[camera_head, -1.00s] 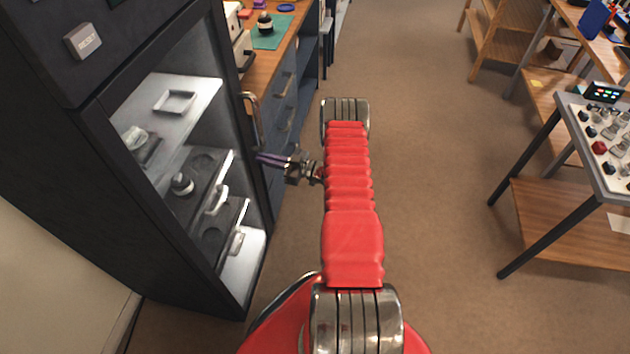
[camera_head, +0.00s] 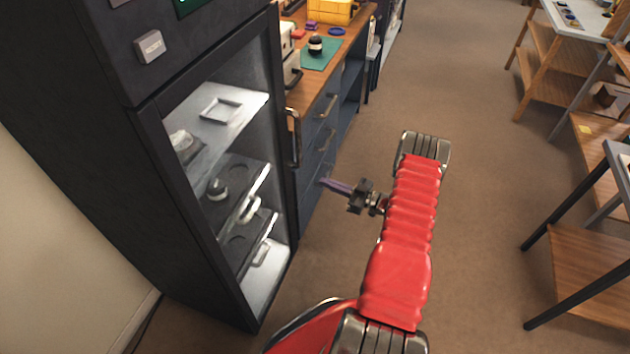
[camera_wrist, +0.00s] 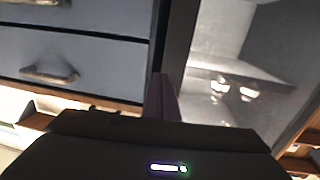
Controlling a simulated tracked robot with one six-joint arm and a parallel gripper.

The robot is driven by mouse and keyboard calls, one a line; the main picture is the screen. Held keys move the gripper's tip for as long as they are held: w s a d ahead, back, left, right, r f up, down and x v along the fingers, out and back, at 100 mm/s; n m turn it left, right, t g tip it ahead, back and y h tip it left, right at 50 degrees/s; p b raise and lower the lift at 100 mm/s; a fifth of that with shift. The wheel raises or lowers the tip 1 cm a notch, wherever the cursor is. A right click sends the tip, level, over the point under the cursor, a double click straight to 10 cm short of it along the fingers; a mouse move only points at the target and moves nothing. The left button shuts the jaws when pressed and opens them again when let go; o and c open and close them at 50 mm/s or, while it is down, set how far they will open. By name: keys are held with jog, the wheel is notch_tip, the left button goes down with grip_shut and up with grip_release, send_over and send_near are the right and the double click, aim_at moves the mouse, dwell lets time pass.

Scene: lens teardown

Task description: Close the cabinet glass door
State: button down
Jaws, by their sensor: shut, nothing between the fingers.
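The tall dark cabinet (camera_head: 107,150) stands at the left in the head view. Its glass door (camera_head: 232,190), with a dark frame and a metal handle (camera_head: 294,137) on the right, looks in line with the cabinet front. I cannot tell whether a small gap is left. My gripper (camera_head: 325,183) is shut and empty, with thin purple fingers pointing left, below and right of the handle. In the wrist view my gripper (camera_wrist: 162,90) overlaps the door's dark frame edge (camera_wrist: 180,45); contact cannot be told.
Blue-grey drawers (camera_head: 318,135) under a wooden bench stand just beyond the cabinet, and also show in the wrist view (camera_wrist: 85,65). Shelves inside the cabinet hold a tray (camera_head: 221,110) and small parts. Brown floor (camera_head: 470,200) is clear right of my arm. A wooden-shelved table (camera_head: 590,265) stands at the right.

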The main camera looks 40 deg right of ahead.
jog(key=shift+v, duration=1.55)
jog(key=shift+w+d, duration=0.1)
